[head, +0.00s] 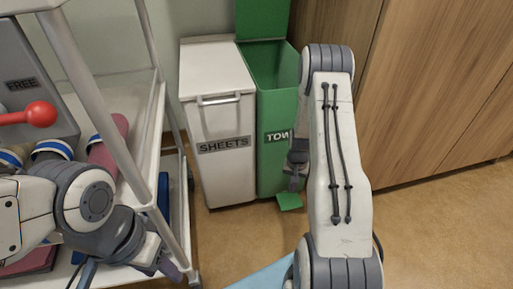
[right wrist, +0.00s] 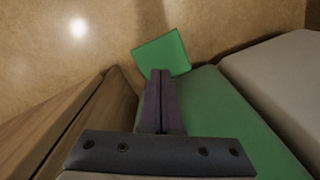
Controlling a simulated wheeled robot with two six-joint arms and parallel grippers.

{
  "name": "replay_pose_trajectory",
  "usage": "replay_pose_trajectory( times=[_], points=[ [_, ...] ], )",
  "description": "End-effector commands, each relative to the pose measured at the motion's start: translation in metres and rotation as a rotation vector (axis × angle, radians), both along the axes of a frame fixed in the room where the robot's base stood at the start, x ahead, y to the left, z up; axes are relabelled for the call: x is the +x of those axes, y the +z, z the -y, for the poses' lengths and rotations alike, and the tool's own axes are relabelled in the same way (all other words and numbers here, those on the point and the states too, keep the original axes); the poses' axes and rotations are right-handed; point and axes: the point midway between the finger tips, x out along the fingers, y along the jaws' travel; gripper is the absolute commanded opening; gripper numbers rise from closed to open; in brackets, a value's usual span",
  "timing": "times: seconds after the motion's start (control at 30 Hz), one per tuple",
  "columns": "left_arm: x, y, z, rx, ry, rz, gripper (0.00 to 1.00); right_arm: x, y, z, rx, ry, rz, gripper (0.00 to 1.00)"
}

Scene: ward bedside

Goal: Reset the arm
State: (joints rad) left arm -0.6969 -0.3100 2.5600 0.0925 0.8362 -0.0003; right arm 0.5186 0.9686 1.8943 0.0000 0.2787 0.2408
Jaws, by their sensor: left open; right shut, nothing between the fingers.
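My right arm stands tall in the middle of the head view. Its gripper (head: 293,184) points down in front of the green towels bin (head: 271,165), just above a green pedal (head: 289,202). In the right wrist view the two dark fingers (right wrist: 160,100) are together with nothing between them, and the pedal (right wrist: 163,54) shows beyond their tips. I cannot tell if they touch it. My left gripper (head: 168,266) is low at the left, beside the cart's front post. It is open, its fingers partly hidden.
A white sheets bin (head: 225,150) with a closed lid stands left of the green bin, whose lid (head: 263,18) is up. A metal cart (head: 160,165) with shelves fills the left. A wooden cabinet (head: 440,90) stands at right. The floor (head: 440,230) at lower right is clear.

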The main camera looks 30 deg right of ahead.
Motion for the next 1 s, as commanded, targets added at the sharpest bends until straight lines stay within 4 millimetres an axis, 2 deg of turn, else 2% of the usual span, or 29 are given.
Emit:
replay_pose_trajectory(
  times=[0.17, 0.27, 0.37, 0.47, 0.5, 0.57, 0.67, 0.8, 0.9, 1.0],
  points=[
    [0.0, 0.001, 0.0, 0.0, 0.0, 0.0, 0.5, 0.001, 0.004, -0.002, -0.001, 0.007, 0.001, 0.0],
    [0.0, 0.008, 0.0, 0.0, 0.0, 0.0, 0.5, 0.009, 0.025, -0.017, -0.002, 0.053, 0.005, 0.0],
    [0.0, 0.019, 0.0, 0.0, 0.0, 0.0, 0.5, 0.022, 0.069, -0.052, -0.004, 0.151, 0.014, 0.0],
    [0.0, 0.034, 0.0, 0.0, 0.0, 0.0, 0.5, 0.028, 0.125, -0.103, -0.002, 0.291, 0.024, 0.0],
    [0.0, 0.039, 0.0, 0.0, 0.0, 0.0, 0.5, 0.027, 0.148, -0.125, -0.001, 0.352, 0.027, 0.0],
    [0.0, 0.048, 0.0, 0.0, 0.0, 0.0, 0.5, 0.021, 0.18, -0.158, 0.003, 0.443, 0.03, 0.0],
    [0.0, 0.062, 0.0, 0.0, 0.0, 0.0, 0.5, 0.001, 0.233, -0.211, 0.01, 0.601, 0.038, 0.0],
    [0.0, 0.083, 0.0, 0.0, 0.0, 0.0, 0.5, -0.047, 0.302, -0.276, 0.024, 0.832, 0.049, 0.0],
    [0.0, 0.095, 0.0, 0.0, 0.0, 0.0, 0.5, -0.089, 0.339, -0.307, 0.035, 0.987, 0.054, 0.0],
    [0.0, 0.105, 0.0, 0.0, 0.0, 0.0, 0.5, -0.126, 0.365, -0.325, 0.046, 1.112, 0.058, 0.0]
  ],
)
